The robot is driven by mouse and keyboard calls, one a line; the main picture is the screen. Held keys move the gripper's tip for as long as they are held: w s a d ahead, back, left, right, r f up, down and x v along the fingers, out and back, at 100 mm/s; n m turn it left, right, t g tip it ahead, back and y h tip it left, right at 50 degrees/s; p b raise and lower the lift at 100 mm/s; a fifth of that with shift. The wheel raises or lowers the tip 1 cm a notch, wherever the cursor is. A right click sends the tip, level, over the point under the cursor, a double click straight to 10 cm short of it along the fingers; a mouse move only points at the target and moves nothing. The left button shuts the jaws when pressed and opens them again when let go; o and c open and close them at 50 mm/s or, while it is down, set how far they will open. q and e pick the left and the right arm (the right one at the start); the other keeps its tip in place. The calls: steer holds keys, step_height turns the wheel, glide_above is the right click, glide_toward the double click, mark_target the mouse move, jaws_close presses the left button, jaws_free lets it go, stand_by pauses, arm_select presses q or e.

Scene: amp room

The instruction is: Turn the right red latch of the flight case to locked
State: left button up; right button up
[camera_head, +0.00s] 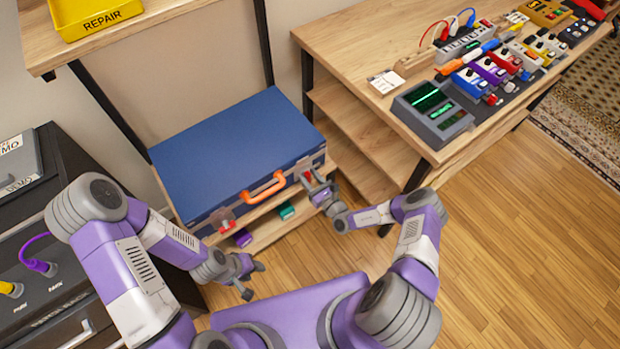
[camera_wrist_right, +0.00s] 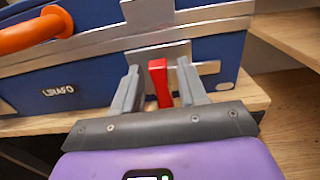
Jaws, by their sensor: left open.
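The blue flight case (camera_head: 235,150) lies closed on a wooden shelf, with an orange handle (camera_head: 263,188) on its front. Its right red latch (camera_wrist_right: 159,82) stands upright in the right wrist view, on a metal plate. My right gripper (camera_wrist_right: 160,88) is open, with one finger on each side of this latch and small gaps visible. In the head view, my right gripper (camera_head: 314,184) partly hides the latch. The left red latch (camera_head: 226,224) is at the case's left front. My left gripper (camera_head: 250,279) is open and empty, below and apart from the case.
A wooden desk (camera_head: 350,45) with pedals and a small screen device (camera_head: 433,109) stands at the right. A dark cabinet (camera_head: 60,270) is at the left. Purple (camera_head: 242,237) and green (camera_head: 286,210) items sit under the case. Open floor lies at the right.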

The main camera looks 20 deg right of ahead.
jaws_close()
steer(key=n+p, duration=0.2)
steer(key=shift+s+a+r+n+p, duration=0.1)
steer(key=shift+a+n+p, duration=0.05)
steer(key=shift+n+p, duration=0.2)
steer(key=n+p, duration=0.1)
steer(key=n, duration=0.1)
steer(key=n+p, duration=0.1)
steer(key=shift+a+n+p, duration=0.25)
steer(key=shift+n+p, duration=0.1)
steer(key=n+p, duration=0.1)
steer(key=n, duration=0.1)
steer(key=n+p, duration=0.2)
steer(key=n, duration=0.1)
steer(key=shift+s+a+f, duration=0.15)
steer(key=shift+a+f, duration=0.05)
steer(key=shift+f, duration=0.2)
steer(key=n, duration=0.2)
steer(key=n+p, duration=0.1)
steer(key=shift+f+n, duration=0.25)
steer(key=shift+n, duration=0.15)
steer(key=shift+f+n+p, duration=0.2)
steer(key=shift+n+p, duration=0.3)
steer(key=shift+n, duration=1)
